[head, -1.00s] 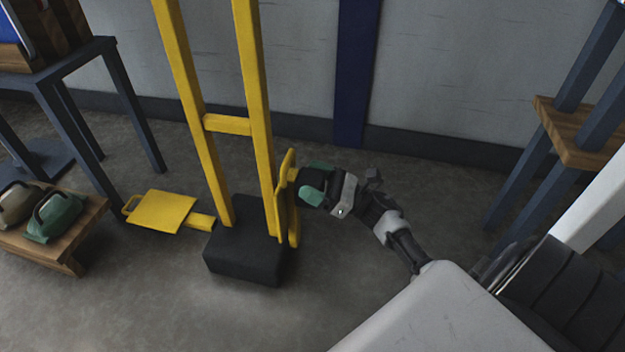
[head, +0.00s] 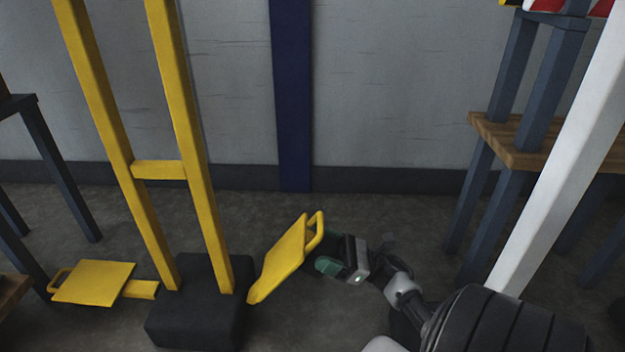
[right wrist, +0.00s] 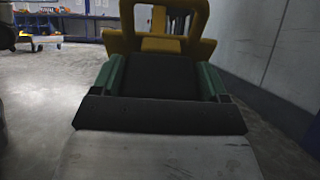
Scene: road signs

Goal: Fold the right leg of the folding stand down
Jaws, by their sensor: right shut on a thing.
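The yellow folding stand (head: 197,160) stands upright on a black base block (head: 195,315). Its left leg (head: 95,283) lies folded out flat to the left. Its right leg (head: 279,262), a yellow plate with a loop handle at its outer end, is tilted out to the right, partway down. My right gripper (head: 326,258), with green fingers, is at the handle end of this leg and shut on it. In the right wrist view the yellow handle (right wrist: 158,45) shows just beyond the green fingers (right wrist: 162,78); the exact grip is hidden. My left gripper is not in view.
A grey wall with a dark blue post (head: 293,100) is behind the stand. A blue-legged shelf with a wooden board (head: 515,150) stands at the right. A dark table (head: 55,160) is at the left.

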